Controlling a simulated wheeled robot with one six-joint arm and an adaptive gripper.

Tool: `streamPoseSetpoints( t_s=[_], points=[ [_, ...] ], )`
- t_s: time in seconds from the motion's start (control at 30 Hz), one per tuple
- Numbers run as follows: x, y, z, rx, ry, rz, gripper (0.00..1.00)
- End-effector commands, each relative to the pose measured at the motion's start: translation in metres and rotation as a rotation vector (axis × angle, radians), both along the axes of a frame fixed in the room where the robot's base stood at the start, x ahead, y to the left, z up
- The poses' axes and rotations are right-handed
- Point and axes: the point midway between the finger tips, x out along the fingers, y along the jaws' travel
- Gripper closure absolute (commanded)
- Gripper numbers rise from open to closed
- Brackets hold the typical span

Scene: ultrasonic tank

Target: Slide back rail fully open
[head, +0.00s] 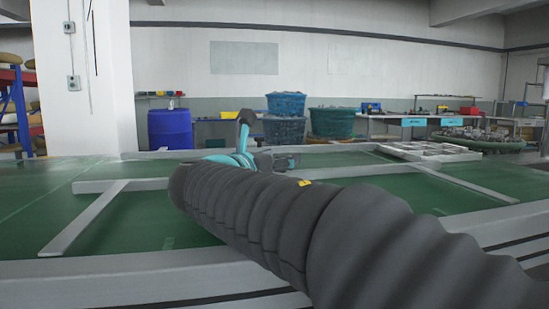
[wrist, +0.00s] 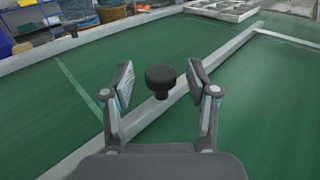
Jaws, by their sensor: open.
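A pale grey rail (wrist: 225,57) runs diagonally across the green surface in the wrist view. It appears to be the long bar (head: 105,186) in the head view, partly hidden behind my arm. A round black knob (wrist: 160,76) on a short stem stands on or just beside this rail. My gripper (wrist: 161,70) is open, with one finger left of the knob and one right of it. Gaps show on both sides, and I see no contact. In the head view my dark arm hides much of the middle, and the knob cannot be made out.
A white grid frame (head: 430,151) lies at the far right of the tank. A pale crossbar (head: 85,220) lies at the left, another (head: 465,185) at the right. A blue barrel (head: 170,129) and tubs (head: 332,122) stand beyond. The green panels beside the rail look clear.

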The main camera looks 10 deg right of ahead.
Motion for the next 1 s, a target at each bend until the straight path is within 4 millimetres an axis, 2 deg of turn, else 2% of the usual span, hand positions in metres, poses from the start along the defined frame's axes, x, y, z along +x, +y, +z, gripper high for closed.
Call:
streamPoseSetpoints(
  t_s=[0.2,0.4,0.87,1.0],
  points=[
    [-0.024,0.025,0.0,0.001,-0.001,0.005,0.41],
    [-0.039,0.039,0.0,0.001,0.001,0.002,0.41],
    [-0.044,0.042,0.0,0.009,-0.002,0.0,0.42],
    [-0.05,0.035,0.003,0.115,-0.035,-0.001,0.42]
  ],
)
